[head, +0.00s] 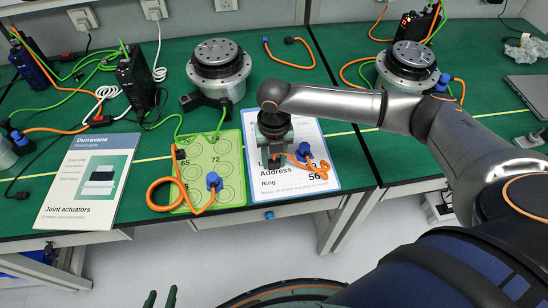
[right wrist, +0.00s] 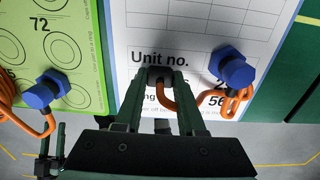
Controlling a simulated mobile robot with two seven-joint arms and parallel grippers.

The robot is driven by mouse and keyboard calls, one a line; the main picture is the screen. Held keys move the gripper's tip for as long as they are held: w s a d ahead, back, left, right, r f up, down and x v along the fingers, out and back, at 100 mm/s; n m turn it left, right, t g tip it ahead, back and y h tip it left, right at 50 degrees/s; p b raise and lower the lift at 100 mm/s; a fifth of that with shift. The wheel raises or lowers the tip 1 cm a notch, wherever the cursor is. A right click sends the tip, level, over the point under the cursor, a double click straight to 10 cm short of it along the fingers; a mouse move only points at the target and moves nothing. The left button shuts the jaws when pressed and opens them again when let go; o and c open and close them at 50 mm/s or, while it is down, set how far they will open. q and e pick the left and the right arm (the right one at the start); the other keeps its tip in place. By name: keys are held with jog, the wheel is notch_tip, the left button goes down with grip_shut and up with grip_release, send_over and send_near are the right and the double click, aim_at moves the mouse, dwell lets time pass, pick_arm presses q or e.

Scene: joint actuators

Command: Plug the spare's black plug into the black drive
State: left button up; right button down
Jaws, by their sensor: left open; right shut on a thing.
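My right gripper (head: 275,158) is shut on a black plug (right wrist: 158,75) over the white sheet (head: 322,178). An orange cable (right wrist: 186,106) runs from this plug to a blue connector (right wrist: 232,68), also in the head view (head: 304,150). The gripper partly hides the plug and cable in the head view. The black drive (head: 136,80) stands upright at the back left with green cables; its sockets are not clear. My left gripper (head: 161,298) is open and empty at the bottom edge, in front of the table, far from the drive.
Another orange cable (head: 160,181) with a blue connector lies on the green mat (head: 232,190). A silver actuator (head: 218,68) stands behind it. A booklet (head: 88,180) lies at left. Another loose orange cable (head: 290,64) lies at the back. White and green cables crowd the drive.

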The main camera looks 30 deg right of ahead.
jog(key=shift+r, duration=0.15)
jog(key=shift+r+p, duration=2.35)
jog(key=shift+p, duration=0.55)
